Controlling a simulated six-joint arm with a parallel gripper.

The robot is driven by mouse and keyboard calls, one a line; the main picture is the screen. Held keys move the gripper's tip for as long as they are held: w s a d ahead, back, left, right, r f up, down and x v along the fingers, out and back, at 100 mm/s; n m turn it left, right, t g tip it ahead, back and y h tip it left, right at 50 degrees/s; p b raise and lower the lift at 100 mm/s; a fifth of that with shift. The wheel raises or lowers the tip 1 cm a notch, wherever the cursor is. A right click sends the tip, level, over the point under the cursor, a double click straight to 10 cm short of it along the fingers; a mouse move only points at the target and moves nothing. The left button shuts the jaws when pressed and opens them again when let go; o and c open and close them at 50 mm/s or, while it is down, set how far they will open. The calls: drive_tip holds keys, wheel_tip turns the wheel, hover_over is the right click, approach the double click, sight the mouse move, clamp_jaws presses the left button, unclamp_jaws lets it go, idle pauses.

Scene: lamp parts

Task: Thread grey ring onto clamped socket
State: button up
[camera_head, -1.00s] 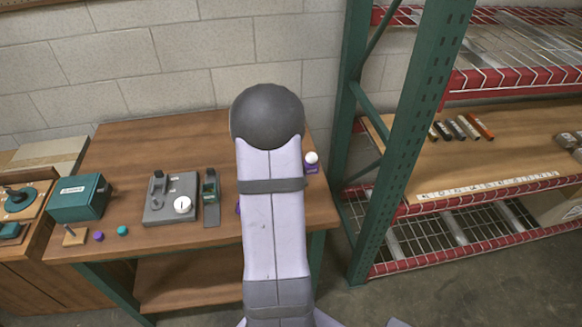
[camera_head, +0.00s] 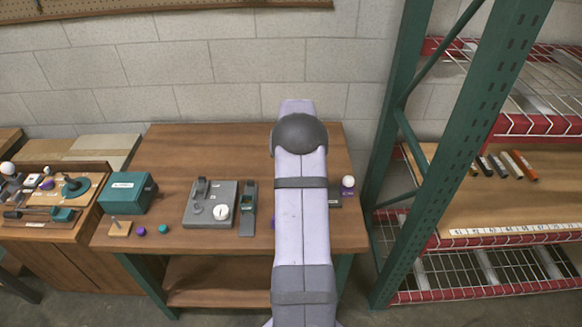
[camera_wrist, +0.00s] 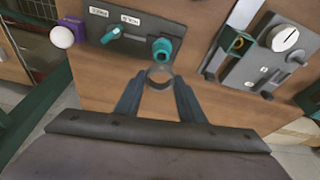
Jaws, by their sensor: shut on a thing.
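My gripper (camera_wrist: 159,84) is shut on a small grey ring (camera_wrist: 160,76) in the wrist view. The ring sits at the fingertips, and brown tabletop shows through its hole. A teal round fitting (camera_wrist: 162,50) stands on a grey labelled board just beyond the ring; it looks like the socket. The ring appears close to it, but I cannot tell whether they touch or how high the ring is. In the head view my arm hides the gripper, the ring and most of the board.
The labelled board (camera_wrist: 133,22) also bears a teal lever (camera_wrist: 112,34). A dark green fixture (camera_head: 247,210) and a grey plate with a white dial (camera_head: 221,212) stand to the left in the head view. A white ball (camera_head: 348,181) sits on a purple box at right. A green rack post (camera_head: 425,150) rises beside the table.

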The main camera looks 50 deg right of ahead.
drive_tip(key=shift+f, duration=0.15)
drive_tip(key=shift+f+b, duration=1.6)
drive_tip(key=shift+f, duration=0.8)
drive_tip(key=shift+f, duration=0.1)
drive_tip(key=shift+f+b, duration=0.9)
drive_tip(key=shift+f, duration=0.3)
drive_tip(key=shift+f+b, duration=0.4)
drive_tip(key=shift+f, duration=0.15)
idle(0.7)
drive_tip(key=o, duration=0.3)
drive_tip(key=c, duration=0.4)
drive_tip(key=shift+c, duration=0.2)
